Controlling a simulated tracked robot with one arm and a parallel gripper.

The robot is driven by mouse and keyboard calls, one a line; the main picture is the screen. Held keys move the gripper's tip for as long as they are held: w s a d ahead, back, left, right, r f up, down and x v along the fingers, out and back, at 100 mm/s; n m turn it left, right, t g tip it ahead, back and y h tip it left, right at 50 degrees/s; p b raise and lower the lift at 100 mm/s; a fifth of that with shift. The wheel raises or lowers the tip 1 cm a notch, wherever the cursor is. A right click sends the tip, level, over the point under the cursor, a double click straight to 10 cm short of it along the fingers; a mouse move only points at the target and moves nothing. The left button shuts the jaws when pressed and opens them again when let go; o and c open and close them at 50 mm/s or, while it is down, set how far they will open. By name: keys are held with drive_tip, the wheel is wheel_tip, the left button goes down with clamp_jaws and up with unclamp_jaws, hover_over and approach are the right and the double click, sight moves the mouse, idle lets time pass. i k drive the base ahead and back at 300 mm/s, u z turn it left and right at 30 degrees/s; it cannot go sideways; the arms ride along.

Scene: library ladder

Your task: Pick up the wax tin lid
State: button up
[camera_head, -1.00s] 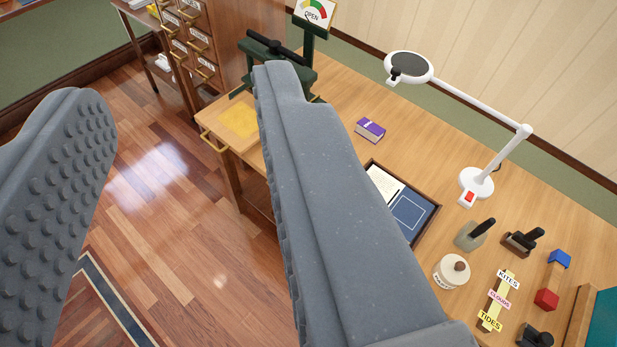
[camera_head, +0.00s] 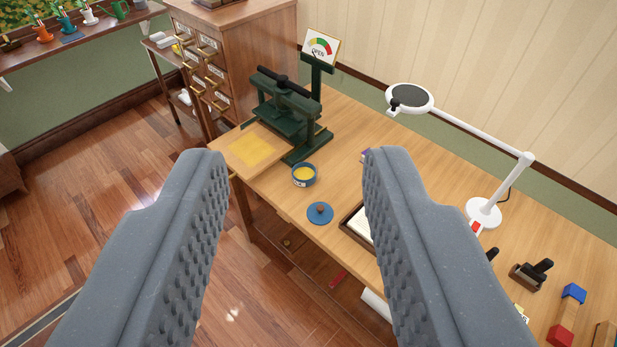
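The wax tin lid is a blue disc (camera_head: 320,214) with a small brown knob, lying flat on the desk near its front edge. The open blue wax tin (camera_head: 303,176), with yellow wax inside, stands just behind it. My gripper (camera_head: 293,165) is open and empty. Its two ridged grey fingers reach up from the bottom of the picture, with the lid and tin showing in the gap between them. The fingers appear nearer the camera than the lid and do not touch it.
A green press (camera_head: 290,110) stands behind the tin, with a yellow sheet (camera_head: 250,149) to its left. A dark-edged tray (camera_head: 354,226) is partly hidden by the right finger. A white magnifier lamp (camera_head: 484,212) and a dark-handled stamp (camera_head: 531,273) stand to the right.

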sight(318, 213)
drive_tip(key=z, duration=0.1)
drive_tip(key=i, duration=1)
drive_tip(key=u, duration=0.5)
drive_tip(key=k, duration=0.5)
drive_tip(key=z, duration=1.25)
